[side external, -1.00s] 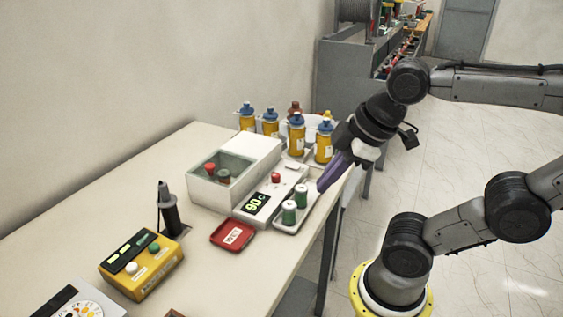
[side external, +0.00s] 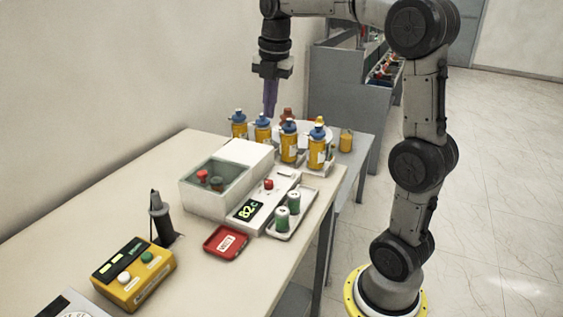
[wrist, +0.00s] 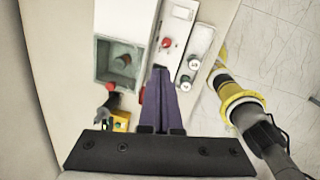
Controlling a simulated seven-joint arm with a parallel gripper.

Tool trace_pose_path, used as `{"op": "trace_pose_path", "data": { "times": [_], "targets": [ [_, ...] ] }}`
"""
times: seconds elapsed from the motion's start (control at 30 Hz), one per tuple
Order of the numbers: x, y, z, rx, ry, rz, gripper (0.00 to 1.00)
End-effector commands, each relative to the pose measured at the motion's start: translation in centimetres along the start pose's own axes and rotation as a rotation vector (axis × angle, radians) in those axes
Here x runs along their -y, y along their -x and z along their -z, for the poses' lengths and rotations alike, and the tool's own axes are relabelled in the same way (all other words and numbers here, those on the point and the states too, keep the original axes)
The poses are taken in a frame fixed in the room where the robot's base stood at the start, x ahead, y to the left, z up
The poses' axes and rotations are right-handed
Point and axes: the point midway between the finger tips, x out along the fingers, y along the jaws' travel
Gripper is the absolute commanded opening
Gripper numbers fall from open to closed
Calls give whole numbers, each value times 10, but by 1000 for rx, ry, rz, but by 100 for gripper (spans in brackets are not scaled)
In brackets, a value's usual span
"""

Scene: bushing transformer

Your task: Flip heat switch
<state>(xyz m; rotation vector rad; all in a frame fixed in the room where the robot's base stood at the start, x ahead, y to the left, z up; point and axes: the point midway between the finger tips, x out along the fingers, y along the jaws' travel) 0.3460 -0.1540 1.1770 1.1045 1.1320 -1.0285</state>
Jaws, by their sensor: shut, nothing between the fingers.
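The heating unit is a white box (side external: 240,160) with a glass-walled bath (side external: 214,184). A red and a dark-green topped part stand inside the bath. Beside it is a white control panel with a green display (side external: 245,211) reading about 82 C and a red knob or switch (side external: 269,184); the red part also shows in the wrist view (wrist: 167,43). Which way the switch is set is too small to tell. My gripper (side external: 269,112) has purple fingers, shut and empty, pointing down high above the table behind the unit. In the wrist view its fingers (wrist: 160,72) are together.
Several yellow bottles with blue caps (side external: 288,142) stand behind the unit. A tray with two green-and-white cylinders (side external: 294,202) lies to its right. A red tray (side external: 226,243), a dark upright tool (side external: 160,216) and a yellow button box (side external: 134,274) are in front.

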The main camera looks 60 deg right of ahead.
Motion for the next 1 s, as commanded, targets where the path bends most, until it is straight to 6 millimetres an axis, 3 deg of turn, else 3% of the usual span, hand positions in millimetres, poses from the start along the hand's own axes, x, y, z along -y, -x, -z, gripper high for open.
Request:
{"op": "trace_pose_path", "data": {
  "times": [0.1, 0.33, 0.47, 0.83, 1.0],
  "targets": [
    [-5, -24, -39, -22, -40, 48, 0],
    [3, -64, -80, -59, -131, 112, 0],
    [10, -72, -88, -70, -156, 129, 0],
    [11, -72, -88, -69, -158, 128, 0],
    [13, -86, -87, -71, -158, 130, 0]
  ]
}}
